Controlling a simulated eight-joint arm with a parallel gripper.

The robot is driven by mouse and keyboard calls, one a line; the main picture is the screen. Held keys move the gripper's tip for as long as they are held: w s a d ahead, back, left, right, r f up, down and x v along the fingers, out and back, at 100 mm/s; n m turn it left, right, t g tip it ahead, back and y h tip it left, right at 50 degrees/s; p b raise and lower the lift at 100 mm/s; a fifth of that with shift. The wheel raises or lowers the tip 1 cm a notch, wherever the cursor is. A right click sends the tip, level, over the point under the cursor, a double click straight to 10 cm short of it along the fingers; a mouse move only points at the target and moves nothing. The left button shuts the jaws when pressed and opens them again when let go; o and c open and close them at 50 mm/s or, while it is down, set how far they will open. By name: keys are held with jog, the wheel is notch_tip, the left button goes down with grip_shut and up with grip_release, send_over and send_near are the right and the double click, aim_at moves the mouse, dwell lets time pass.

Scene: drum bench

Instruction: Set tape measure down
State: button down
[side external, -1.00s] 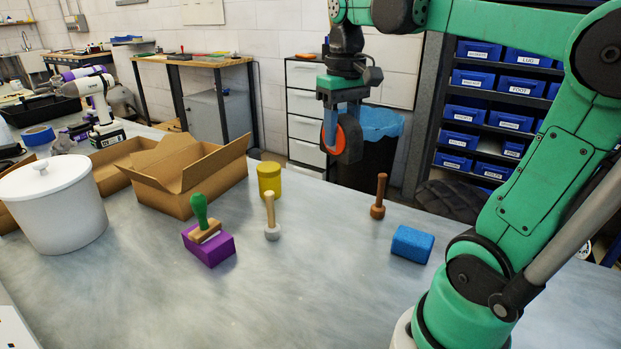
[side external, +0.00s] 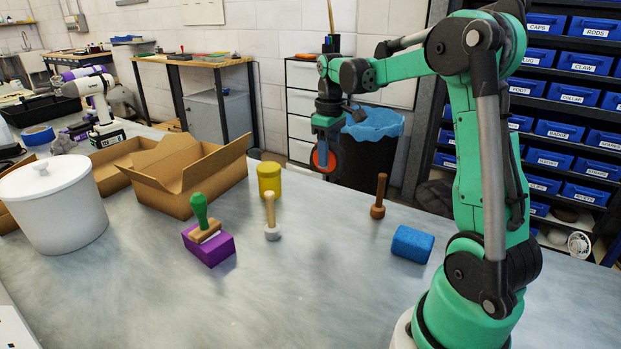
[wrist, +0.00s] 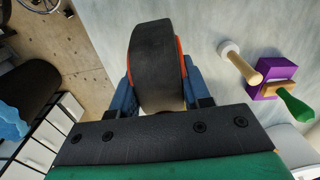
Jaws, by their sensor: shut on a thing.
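The tape measure (side external: 318,159) is a round black and orange thing held upright in my gripper (side external: 326,140). In the side external view it hangs at the far edge of the grey bench (side external: 320,290), beyond the yellow cylinder. In the wrist view the tape measure (wrist: 155,65) shows its black rim and orange side between the blue fingers of my gripper (wrist: 158,85). The fingers are shut on it. I cannot tell its exact height above the bench.
A yellow cylinder (side external: 269,179), a pale-handled tool (side external: 271,218), a purple block (side external: 209,247) with a green-handled stamp (side external: 203,220), a brown-handled tool (side external: 378,197) and a blue block (side external: 411,244) stand on the bench. An open cardboard box (side external: 190,178) and white pot (side external: 54,210) are left. The middle front is clear.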

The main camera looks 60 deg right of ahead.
notch_tip(320, 180, down, 11)
dwell(0.4)
jog(key=shift+f, duration=0.2)
jog(key=shift+c, duration=2.1)
grip_release()
notch_tip(320, 180, up, 12)
jog(key=shift+a+r, duration=0.1)
jog(key=shift+r, duration=0.05)
jog(key=s+a+t, duration=0.2)
jog(key=a+t, duration=0.1)
jog(key=a, duration=0.7)
jog(key=s+a+t, duration=0.2)
jog(key=a+t, duration=0.2)
jog(key=a, duration=0.7)
jog(key=shift+s+a+f, duration=0.15)
jog(key=shift+a+f, duration=0.05)
jog(key=shift+f, duration=0.1)
